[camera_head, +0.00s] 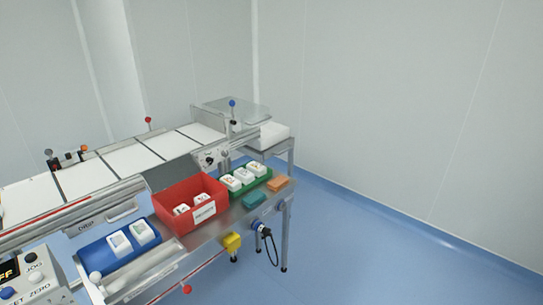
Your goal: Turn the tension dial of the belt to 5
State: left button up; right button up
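A small dark dial (209,161) sits on a light plate at the side of the belt, behind the red bin. It appears to be the tension dial; its marks and pointer are too small to read. The white belt (130,160) runs from the lower left to the far end of the machine, with dark lines across it. Neither of my grippers can be made out in the head view.
A red bin (168,196) with white packs, a green tray (262,181) and a blue tray (92,260) stand along the front shelf. A control panel (32,279) is at lower left. A yellow box (232,242) hangs below. Blue floor (350,240) at right is clear.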

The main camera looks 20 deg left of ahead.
aim_at(209, 161)
jog(key=z, duration=0.65)
jog(key=i, duration=2)
jog(key=u, duration=1)
jog(key=i, duration=0.7)
jog(key=u, duration=0.85)
